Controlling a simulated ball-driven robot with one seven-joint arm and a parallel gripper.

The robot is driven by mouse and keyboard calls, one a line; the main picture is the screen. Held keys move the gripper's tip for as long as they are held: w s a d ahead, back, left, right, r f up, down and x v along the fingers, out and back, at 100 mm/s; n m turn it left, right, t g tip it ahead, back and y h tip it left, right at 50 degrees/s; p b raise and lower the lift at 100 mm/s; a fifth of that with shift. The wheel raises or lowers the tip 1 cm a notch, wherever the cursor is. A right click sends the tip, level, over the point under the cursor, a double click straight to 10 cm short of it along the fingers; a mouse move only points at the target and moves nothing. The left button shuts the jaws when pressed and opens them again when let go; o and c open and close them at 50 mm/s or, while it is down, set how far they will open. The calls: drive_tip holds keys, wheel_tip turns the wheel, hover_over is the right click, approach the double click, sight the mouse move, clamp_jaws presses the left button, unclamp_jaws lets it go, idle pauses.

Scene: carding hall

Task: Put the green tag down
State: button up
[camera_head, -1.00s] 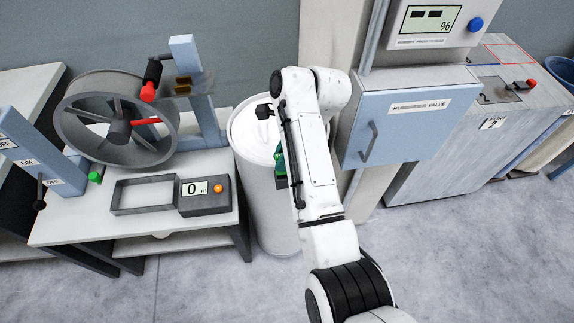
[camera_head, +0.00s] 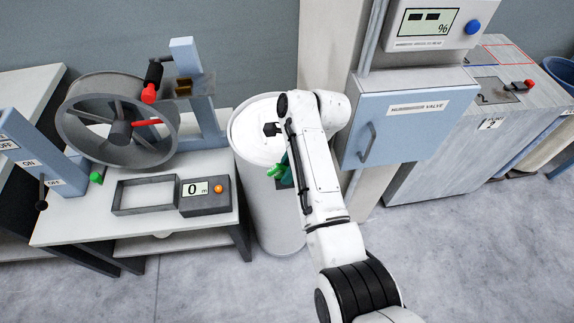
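A small bright green thing, which I take to be the green tag (camera_head: 279,171), shows just left of my forearm, in front of the upper side of the white drum (camera_head: 272,215). Part of it is hidden behind my arm. My gripper is mostly hidden behind the arm as well; only dark parts show close to the green thing. I cannot see the fingertips, or whether they hold the tag. I cannot tell whether the tag touches the drum.
A table (camera_head: 75,232) at left bears a reel (camera_head: 88,140), an empty grey frame (camera_head: 145,208) and a meter box (camera_head: 206,207) reading 0. A blue valve cabinet (camera_head: 405,140) stands right of my arm. The floor in front is clear.

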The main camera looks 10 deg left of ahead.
drive_tip(key=shift+w+a+r, duration=0.15)
drive_tip(key=shift+w+r, duration=0.25)
drive_tip(key=shift+r, duration=0.05)
drive_tip(key=shift+w+r, duration=0.1)
drive_tip(key=shift+r, duration=0.1)
drive_tip(key=s+p+v, duration=0.1)
drive_tip(key=p+v, duration=0.1)
drive_tip(key=v, duration=0.9)
drive_tip(key=shift+w+d, duration=0.25)
drive_tip(key=s+d+f+n+t+h+b, duration=0.1)
drive_tip(key=s+d+f+n, duration=0.2)
drive_tip(key=s+d+f, duration=0.6)
drive_tip(key=s+d+f+n+t+h+b, duration=0.1)
drive_tip(key=s+d+f+n+h, duration=0.15)
drive_tip(key=s+d+f, duration=0.6)
drive_tip(key=s+d+n, duration=0.4)
drive_tip(key=s+d, duration=0.1)
drive_tip(key=s, duration=0.4)
drive_tip(key=s+d+n+b, duration=0.1)
drive_tip(key=s+d+n, duration=0.3)
drive_tip(key=s, duration=0.5)
drive_tip(key=shift+s+d+r+n+h, duration=0.15)
drive_tip(key=shift+s+d+n+h, duration=0.25)
drive_tip(key=shift+d, duration=0.7)
